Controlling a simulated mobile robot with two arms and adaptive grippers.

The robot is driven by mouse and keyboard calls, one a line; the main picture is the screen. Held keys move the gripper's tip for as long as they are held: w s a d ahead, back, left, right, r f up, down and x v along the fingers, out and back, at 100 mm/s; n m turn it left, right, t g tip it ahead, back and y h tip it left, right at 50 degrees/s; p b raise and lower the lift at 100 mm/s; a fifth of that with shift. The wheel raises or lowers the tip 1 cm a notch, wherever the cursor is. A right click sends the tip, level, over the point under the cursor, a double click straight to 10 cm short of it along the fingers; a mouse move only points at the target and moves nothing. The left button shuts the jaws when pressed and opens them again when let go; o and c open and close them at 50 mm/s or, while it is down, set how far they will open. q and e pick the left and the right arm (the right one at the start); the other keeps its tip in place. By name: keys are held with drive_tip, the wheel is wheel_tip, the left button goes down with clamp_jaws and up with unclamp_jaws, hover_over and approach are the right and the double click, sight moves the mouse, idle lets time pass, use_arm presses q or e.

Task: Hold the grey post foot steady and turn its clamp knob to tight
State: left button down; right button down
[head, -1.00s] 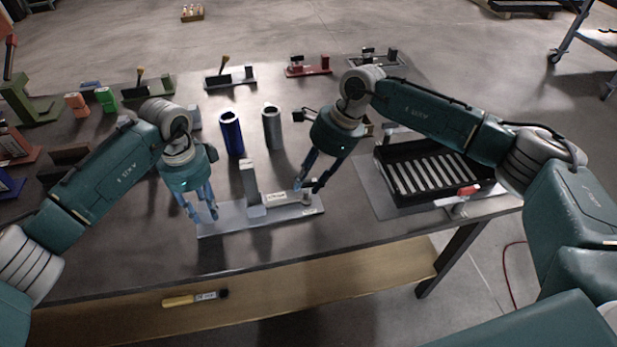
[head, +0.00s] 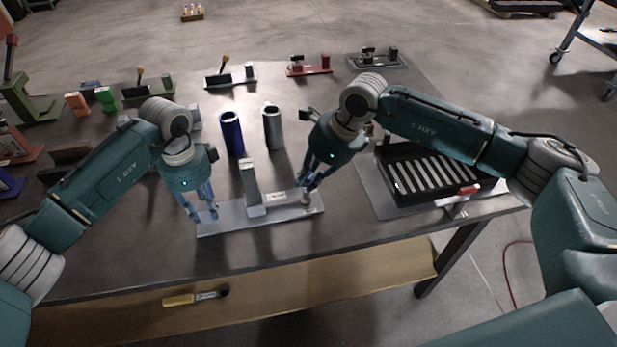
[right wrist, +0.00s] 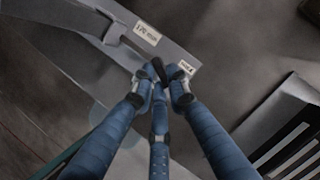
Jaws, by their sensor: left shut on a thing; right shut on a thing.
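The grey post foot (head: 235,220) is a long light grey plate with an upright post (head: 250,182), lying flat near the table's front edge. My left gripper (head: 204,215) is shut on the plate's left end. The clamp knob (right wrist: 178,71) is at the plate's right end and is mostly hidden by fingers. My right gripper (head: 306,191) is shut on the knob, coming from above; its fingers also show closed around it in the right wrist view (right wrist: 161,82). Two white labels are on the plate; the one by the knob is too small to read.
A blue cylinder (head: 231,134) and a grey cylinder (head: 272,128) stand behind the foot. A black slotted tray (head: 392,193) with a red-handled clamp is to the right. Several other coloured fixtures line the back and left. The table front beside the foot is clear.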

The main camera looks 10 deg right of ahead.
drive_tip(key=shift+a+m+t+h, duration=0.15)
drive_tip(key=shift+m+t, duration=0.2)
drive_tip(key=shift+m, duration=0.6)
drive_tip(key=shift+a+m+t+h, duration=0.15)
drive_tip(key=shift+m+t, duration=0.2)
drive_tip(key=shift+m, duration=0.6)
drive_tip(key=shift+d+r, duration=0.1)
drive_tip(key=c, duration=1.7)
unclamp_jaws()
drive_tip(key=v, duration=1.2)
